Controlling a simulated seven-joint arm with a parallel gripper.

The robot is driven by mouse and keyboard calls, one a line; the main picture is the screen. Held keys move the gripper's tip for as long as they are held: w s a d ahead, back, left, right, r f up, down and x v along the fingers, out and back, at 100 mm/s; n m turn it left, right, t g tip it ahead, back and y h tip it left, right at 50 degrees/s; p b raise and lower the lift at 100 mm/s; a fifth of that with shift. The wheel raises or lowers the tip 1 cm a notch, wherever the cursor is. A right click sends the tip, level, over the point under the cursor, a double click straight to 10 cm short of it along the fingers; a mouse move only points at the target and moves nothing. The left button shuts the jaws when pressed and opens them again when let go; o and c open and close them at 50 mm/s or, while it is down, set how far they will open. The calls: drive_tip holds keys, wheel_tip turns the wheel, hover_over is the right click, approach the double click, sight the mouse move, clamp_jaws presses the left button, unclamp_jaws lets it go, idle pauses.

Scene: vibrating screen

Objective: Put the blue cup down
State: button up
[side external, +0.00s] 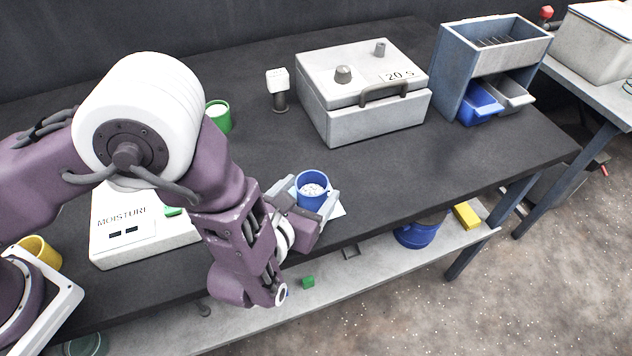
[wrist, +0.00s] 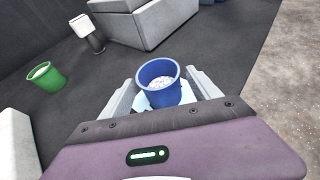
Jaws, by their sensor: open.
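The blue cup (side external: 312,192) stands upright near the front edge of the dark table, with white grainy material inside. It rests on or just above a white sheet or pad (side external: 338,211) that is mostly hidden under it. My gripper (side external: 312,196) is open, with one finger on each side of the cup. In the wrist view the blue cup (wrist: 158,84) sits between the two spread fingers of my gripper (wrist: 158,90), with small gaps visible at its sides.
A green cup (side external: 218,116) and a small white-topped device (side external: 278,90) stand behind. A grey box marked "20 S" (side external: 335,119) and a screening unit with bins (side external: 450,70) are at the back right. A moisture meter (side external: 140,240) is at the left. Table (side external: 420,175) right of the cup is clear.

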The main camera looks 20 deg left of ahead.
drive_tip(key=v, duration=0.7)
drive_tip(key=shift+s+r, duration=0.2)
drive_tip(key=shift+s, duration=0.1)
drive_tip(key=s+a+r+n+g+y, duration=0.1)
drive_tip(key=a+r+n+g+y, duration=0.15)
drive_tip(key=a+r+n, duration=0.4)
drive_tip(key=a+r+n+g+y, duration=0.2)
drive_tip(key=a+r+n+y, duration=0.15)
drive_tip(key=a, duration=0.55)
drive_tip(key=s+a+r+n+g+y, duration=0.1)
drive_tip(key=a+r+n+g+y, duration=0.2)
drive_tip(key=a+n, duration=0.4)
drive_tip(key=s+a+r+n+g+h, duration=0.35)
drive_tip(key=s+a+n, duration=0.25)
drive_tip(key=s+n, duration=0.35)
drive_tip(key=s+d+r+n+t+h, duration=0.3)
drive_tip(key=s+d+r+n+h, duration=0.2)
drive_tip(key=n, duration=0.4)
drive_tip(key=shift+s+d+r+n, duration=0.2)
drive_tip(key=shift+s+d+n, duration=0.1)
drive_tip(key=shift+n, duration=0.05)
drive_tip(key=shift+h, duration=0.25)
